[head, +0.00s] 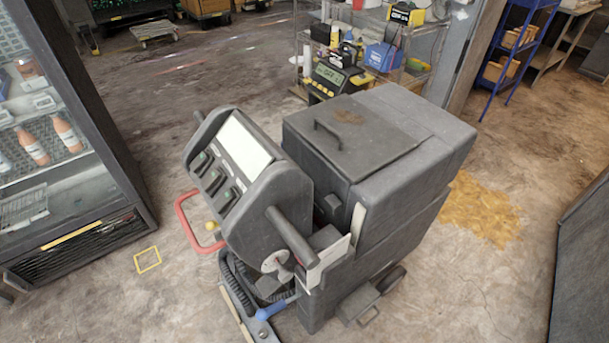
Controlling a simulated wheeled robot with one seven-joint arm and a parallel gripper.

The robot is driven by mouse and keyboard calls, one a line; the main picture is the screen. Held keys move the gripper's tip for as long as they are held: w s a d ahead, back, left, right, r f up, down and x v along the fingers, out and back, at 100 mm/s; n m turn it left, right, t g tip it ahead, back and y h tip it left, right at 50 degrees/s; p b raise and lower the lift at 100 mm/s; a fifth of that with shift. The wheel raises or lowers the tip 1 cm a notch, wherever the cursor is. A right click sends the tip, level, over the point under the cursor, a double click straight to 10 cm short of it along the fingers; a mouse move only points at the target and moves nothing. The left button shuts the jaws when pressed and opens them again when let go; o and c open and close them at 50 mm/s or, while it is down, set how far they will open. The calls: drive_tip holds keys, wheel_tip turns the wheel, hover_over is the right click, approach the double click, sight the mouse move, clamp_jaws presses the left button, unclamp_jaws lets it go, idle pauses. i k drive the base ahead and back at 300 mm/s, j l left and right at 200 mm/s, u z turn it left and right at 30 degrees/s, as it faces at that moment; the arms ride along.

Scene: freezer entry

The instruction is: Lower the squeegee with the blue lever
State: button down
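A dark grey floor-scrubbing machine (365,180) stands in the middle of the head view. The blue lever (270,311) sticks out low at its near end, close to the bottom edge of the picture. It slants slightly, with its thick blue end to the lower left. A narrow metal bar (236,312) beside it may be part of the squeegee. The rest of the squeegee is hidden or out of frame, so I cannot tell its height. My gripper is not in view.
The machine has a control panel (228,170), black handlebars (291,237) and a red loop handle (184,222). A glass-door cooler (60,150) stands at left. A dark cabinet (583,270) edges the right.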

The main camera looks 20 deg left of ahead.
sight(261, 314)
drive_tip(key=u, duration=0.85)
